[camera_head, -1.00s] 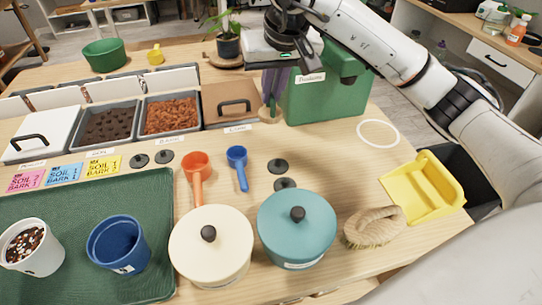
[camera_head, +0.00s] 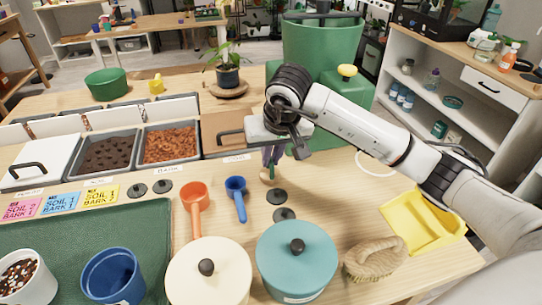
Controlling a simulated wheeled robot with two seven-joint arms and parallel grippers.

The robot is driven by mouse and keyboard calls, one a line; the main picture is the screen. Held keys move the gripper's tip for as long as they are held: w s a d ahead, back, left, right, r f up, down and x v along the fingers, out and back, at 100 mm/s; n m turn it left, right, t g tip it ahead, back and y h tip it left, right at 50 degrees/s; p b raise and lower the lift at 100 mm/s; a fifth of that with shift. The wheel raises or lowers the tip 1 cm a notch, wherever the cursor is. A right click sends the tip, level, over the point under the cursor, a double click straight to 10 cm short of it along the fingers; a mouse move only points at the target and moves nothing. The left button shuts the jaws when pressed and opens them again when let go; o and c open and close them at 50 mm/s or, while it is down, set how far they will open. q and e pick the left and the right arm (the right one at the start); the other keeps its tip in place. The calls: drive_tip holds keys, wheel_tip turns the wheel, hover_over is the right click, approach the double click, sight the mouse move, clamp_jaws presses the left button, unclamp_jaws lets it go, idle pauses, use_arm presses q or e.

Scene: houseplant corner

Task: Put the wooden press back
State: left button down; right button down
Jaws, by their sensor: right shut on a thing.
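The wooden press (camera_head: 266,175) shows as a small round wooden foot below my right gripper, in the middle of the view. My right gripper (camera_head: 273,156) points down and is shut on the press; its fingers hide much of the handle. The foot is close to the table, beside the green container; I cannot tell whether it touches the table. A white ring outline (camera_head: 364,168) on the table lies to the right, partly hidden by my right arm. My left gripper is not in view.
Black discs (camera_head: 277,196) lie just below the press. A blue scoop (camera_head: 236,199) and an orange scoop (camera_head: 195,209) lie to the left. The teal lidded pot (camera_head: 315,258), brush (camera_head: 375,258) and yellow dustpan (camera_head: 422,224) fill the front right. The green container (camera_head: 343,90) stands behind.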

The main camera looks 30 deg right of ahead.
drive_tip(key=shift+f, duration=0.15)
drive_tip(key=c, duration=1.8)
unclamp_jaws()
drive_tip(key=shift+c, duration=0.2)
drive_tip(key=shift+s+r, duration=0.1)
drive_tip(key=shift+r, duration=0.5)
drive_tip(key=v, duration=1.1)
drive_tip(key=shift+a, duration=0.1)
